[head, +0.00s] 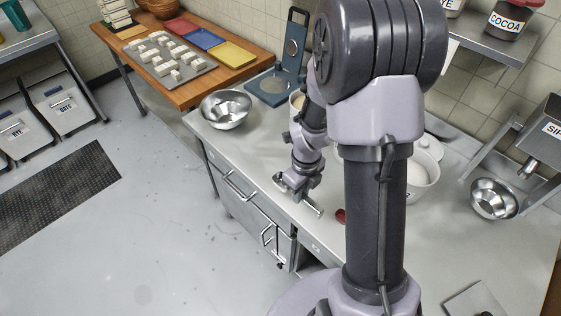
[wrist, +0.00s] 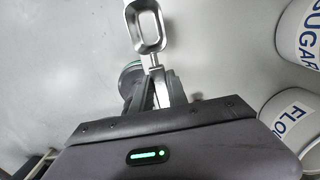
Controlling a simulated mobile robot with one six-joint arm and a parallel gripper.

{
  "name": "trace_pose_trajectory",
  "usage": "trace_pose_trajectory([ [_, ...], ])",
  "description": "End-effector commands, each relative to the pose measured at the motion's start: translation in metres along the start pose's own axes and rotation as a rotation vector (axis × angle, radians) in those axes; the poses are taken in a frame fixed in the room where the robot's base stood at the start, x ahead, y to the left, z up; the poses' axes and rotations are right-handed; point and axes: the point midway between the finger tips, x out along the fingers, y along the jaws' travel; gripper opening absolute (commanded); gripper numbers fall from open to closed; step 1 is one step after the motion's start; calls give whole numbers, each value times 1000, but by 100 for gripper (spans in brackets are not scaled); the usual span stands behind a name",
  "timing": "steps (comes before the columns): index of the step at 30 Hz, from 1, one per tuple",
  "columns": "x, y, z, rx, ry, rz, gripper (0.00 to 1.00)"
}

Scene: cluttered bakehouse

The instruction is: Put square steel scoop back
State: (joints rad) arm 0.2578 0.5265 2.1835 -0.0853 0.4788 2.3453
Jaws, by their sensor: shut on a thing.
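In the wrist view my gripper (wrist: 158,90) is shut on the thin neck of a shiny steel utensil, which I take for the square steel scoop (wrist: 151,46). A rounded rectangular steel loop extends from the fingers toward the top of the picture. In the head view the scoop (head: 313,209) shows only as a small bright piece by the fingers. Whether it touches the worktop I cannot tell.
A small round teal-rimmed thing (wrist: 131,76) is close beside the fingers. White bins marked SUGAR (wrist: 302,35) and FLOUR (wrist: 292,122), partly cut off, stand at right. On the worktop (head: 270,215) are a steel bowl (head: 226,110), a blue scale (head: 272,88) and a red item (head: 341,215).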

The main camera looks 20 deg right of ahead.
Motion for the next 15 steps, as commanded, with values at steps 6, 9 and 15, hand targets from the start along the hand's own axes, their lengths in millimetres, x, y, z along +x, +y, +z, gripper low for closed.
trace_pose_trajectory([
  [6,10,-37,68,-3,-1,-1,0],
  [9,13,-51,94,-4,0,0,0],
  [15,16,-64,118,-5,0,0,0],
])
